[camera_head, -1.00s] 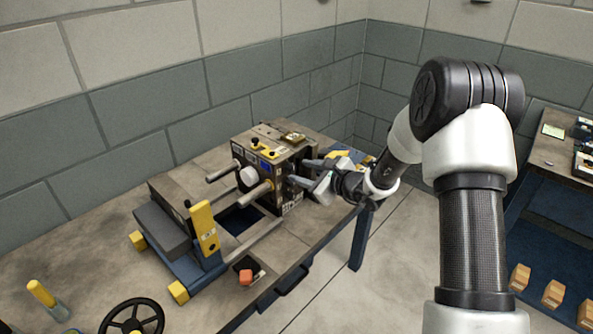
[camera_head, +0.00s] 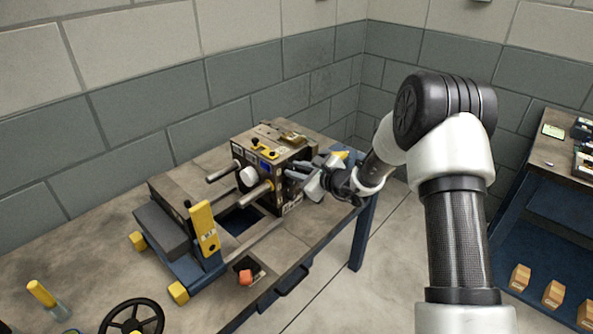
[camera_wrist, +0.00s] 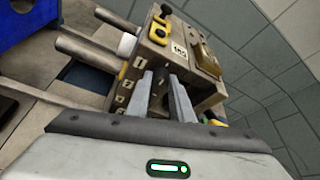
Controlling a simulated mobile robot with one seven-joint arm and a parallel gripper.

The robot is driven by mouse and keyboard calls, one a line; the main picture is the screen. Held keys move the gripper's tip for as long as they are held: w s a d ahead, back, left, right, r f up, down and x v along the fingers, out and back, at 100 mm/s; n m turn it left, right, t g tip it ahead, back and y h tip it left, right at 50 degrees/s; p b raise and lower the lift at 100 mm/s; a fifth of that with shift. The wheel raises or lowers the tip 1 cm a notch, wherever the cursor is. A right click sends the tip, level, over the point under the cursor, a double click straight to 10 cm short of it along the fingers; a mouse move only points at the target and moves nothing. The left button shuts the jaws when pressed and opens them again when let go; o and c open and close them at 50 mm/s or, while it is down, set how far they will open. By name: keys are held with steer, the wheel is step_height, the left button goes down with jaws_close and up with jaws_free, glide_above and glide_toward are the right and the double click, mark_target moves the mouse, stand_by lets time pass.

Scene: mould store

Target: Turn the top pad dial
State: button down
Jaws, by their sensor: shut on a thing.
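The mould block (camera_head: 272,165) is a dark box with a yellow-and-blue label, a white round part and two rods on its left face. It also fills the upper middle of the wrist view (camera_wrist: 185,50). My gripper (camera_head: 297,172) is at its right side face. In the wrist view, my gripper's two grey fingers (camera_wrist: 160,78) stand either side of a small dark part on that face, which I take as the top pad dial (camera_wrist: 160,88). The fingers are shut on it. They hide most of the dial, so its angle cannot be told.
The block stands on a workbench (camera_head: 318,235) against a grey block wall. A blue carriage with a yellow upright (camera_head: 204,228), a red knob (camera_head: 246,277) and a black handwheel (camera_head: 131,318) are nearer. A second bench (camera_head: 550,150) stands at right. The floor between is clear.

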steer(key=m+p, duration=0.1)
steer(key=m+g+p, duration=0.1)
steer(key=m+y+p, duration=0.1)
steer(key=p, duration=0.1)
steer(key=shift+w+d+r+g, duration=0.2)
steer(key=shift+r+g, duration=0.05)
steer(key=shift+g, duration=0.15)
steer(key=shift+w+f+m+g+y+p, duration=0.1)
steer(key=shift+m+g+y+p, duration=0.45)
steer(key=shift+m+p, duration=0.35)
steer(key=shift+d+f+m+g+y, duration=0.15)
steer(key=shift+m+g+y, duration=0.25)
steer(key=shift+m, duration=0.5)
steer(key=m+y, duration=0.1)
steer(key=m+g+y+b, duration=0.1)
steer(key=m, duration=0.1)
steer(key=shift+w+f, duration=0.2)
steer(key=shift+f, duration=0.1)
steer(key=shift+d+m+g+y+b, duration=0.1)
steer(key=shift+m+g+y+b, duration=0.3)
steer(key=shift+m+b, duration=0.9)
steer(key=shift+m+y, duration=0.25)
steer(key=shift+m, duration=0.05)
steer(key=c, duration=1.6)
jaws_free()
